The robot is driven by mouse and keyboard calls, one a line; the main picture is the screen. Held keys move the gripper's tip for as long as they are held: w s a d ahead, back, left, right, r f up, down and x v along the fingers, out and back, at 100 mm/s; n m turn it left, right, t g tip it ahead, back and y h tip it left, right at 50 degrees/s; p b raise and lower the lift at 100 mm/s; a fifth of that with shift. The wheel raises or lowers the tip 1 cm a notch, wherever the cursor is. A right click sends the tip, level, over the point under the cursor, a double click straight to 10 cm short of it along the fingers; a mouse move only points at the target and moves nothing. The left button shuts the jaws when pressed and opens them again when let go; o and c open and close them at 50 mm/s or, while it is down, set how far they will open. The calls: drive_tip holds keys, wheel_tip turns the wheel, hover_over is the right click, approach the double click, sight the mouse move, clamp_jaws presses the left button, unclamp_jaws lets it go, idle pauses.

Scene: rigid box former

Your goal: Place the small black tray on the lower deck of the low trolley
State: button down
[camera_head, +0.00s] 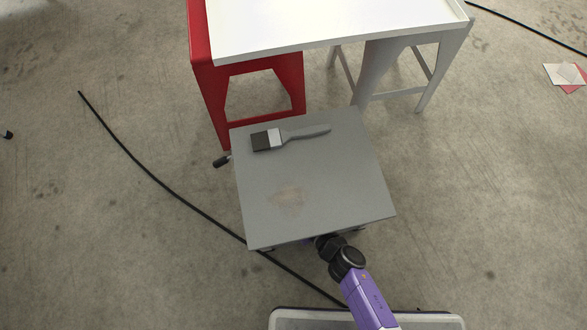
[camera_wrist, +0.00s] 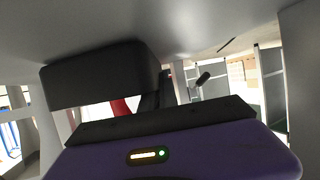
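The low trolley's grey upper deck (camera_head: 320,190) is in the middle of the head view and hides its lower deck. My purple arm reaches from the bottom to the deck's near edge, where its end goes out of sight underneath. In the wrist view my gripper (camera_wrist: 165,122) is low under a grey overhead surface (camera_wrist: 215,22), apparently the upper deck's underside. A dark, flat-sided block (camera_wrist: 100,76) stands close in front of it at left. I cannot tell whether this is the small black tray or a finger. The finger opening is not clear.
A paintbrush (camera_head: 290,137) lies on the upper deck. A white-topped table (camera_head: 330,25) with a red side (camera_head: 205,75) stands just behind the trolley. A black cable (camera_head: 160,182) crosses the floor at left and runs near the trolley. The floor right of the trolley is clear.

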drive_tip(key=c, duration=2.1)
unclamp_jaws()
drive_tip(key=shift+f, duration=0.2)
drive_tip(key=o, duration=0.5)
drive_tip(key=shift+c, duration=0.2)
drive_tip(key=shift+r, duration=0.1)
drive_tip(key=shift+r, duration=0.25)
drive_tip(key=p+v, duration=0.6)
drive_tip(key=v, duration=0.6)
